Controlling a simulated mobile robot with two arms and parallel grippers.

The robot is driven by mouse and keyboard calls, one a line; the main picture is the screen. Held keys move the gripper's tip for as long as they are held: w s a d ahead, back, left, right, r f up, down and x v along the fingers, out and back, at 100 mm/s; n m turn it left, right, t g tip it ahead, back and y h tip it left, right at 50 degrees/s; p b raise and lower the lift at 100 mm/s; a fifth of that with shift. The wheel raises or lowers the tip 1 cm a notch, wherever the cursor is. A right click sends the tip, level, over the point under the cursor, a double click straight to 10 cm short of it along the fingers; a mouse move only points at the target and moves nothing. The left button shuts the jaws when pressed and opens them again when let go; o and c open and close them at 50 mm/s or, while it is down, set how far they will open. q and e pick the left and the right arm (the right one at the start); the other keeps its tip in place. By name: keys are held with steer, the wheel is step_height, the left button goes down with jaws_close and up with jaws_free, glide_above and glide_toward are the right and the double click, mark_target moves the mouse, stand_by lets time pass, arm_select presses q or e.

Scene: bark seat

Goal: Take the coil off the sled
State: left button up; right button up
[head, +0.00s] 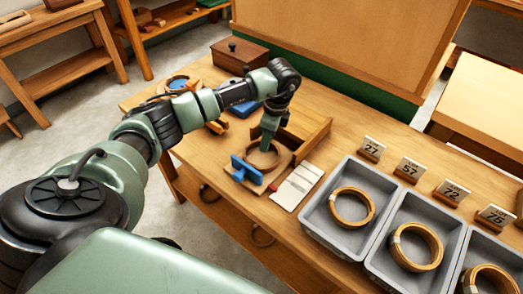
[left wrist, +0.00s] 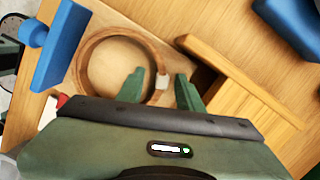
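The coil (head: 265,156) is a tan-brown ring lying flat on the sled (head: 271,176), a light wooden board with a blue handle (head: 246,169). In the left wrist view the coil (left wrist: 90,50) shows with a pale band (left wrist: 162,82) around its rim, and the blue handle (left wrist: 60,45) stands at upper left. My left gripper (head: 267,146) points down at the far side of the coil. In the left wrist view its two fingers (left wrist: 160,90) are apart, one on each side of the banded rim, with gaps visible. My right gripper is not in view.
A wooden angled stop (head: 306,138) stands right beside the coil. A pale card (head: 297,186) lies in front. Grey trays (head: 321,229) holding similar coils line the right, with number signs (head: 371,149) behind. A wooden box (head: 240,55) and blue block (head: 243,108) sit farther back.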

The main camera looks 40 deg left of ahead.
arm_select(q)
jaws_close()
